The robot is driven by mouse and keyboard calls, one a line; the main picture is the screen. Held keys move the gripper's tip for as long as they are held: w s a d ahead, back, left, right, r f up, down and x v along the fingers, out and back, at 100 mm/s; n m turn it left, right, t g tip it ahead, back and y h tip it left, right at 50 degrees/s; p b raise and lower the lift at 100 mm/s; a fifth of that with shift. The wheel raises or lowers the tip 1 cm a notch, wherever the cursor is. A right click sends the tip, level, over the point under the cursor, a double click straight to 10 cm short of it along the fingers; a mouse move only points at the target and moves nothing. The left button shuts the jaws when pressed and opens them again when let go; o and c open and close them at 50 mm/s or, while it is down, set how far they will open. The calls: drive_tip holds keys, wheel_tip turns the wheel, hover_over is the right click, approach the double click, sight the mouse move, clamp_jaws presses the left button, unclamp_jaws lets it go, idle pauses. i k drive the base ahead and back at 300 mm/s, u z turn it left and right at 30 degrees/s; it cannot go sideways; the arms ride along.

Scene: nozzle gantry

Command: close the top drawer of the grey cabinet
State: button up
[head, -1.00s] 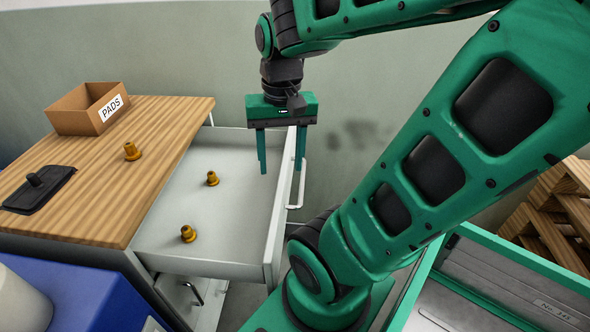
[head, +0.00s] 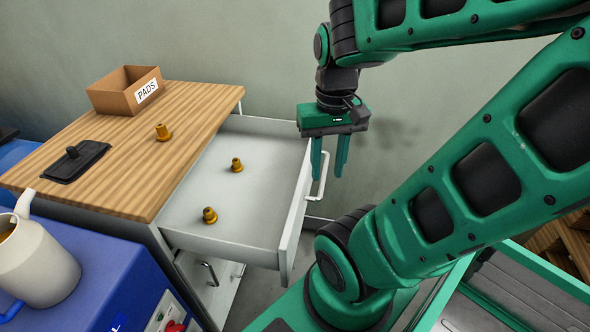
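The grey cabinet (head: 224,291) stands at left under a wooden top. Its top drawer (head: 262,206) is pulled far out to the right, with two brass nozzles (head: 236,166) (head: 209,215) lying inside. The drawer's front panel (head: 295,213) faces right and carries a pale bar handle (head: 322,183). My gripper (head: 329,177) points down at the far end of the front panel, by the handle. I cannot tell whether a finger touches the panel or handle.
On the wooden top (head: 119,168) are a PADS box (head: 124,98), a third brass nozzle (head: 163,132) and a black plate with a knob (head: 76,161). A blue unit (head: 104,277) with a white jug (head: 36,265) stands at near left. A plain wall (head: 240,45) is behind.

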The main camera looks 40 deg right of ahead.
sight(260, 209)
drive_tip(key=k, duration=0.9)
drive_tip(key=z, duration=1.1)
drive_tip(key=i, duration=0.8)
drive_tip(key=u, duration=0.75)
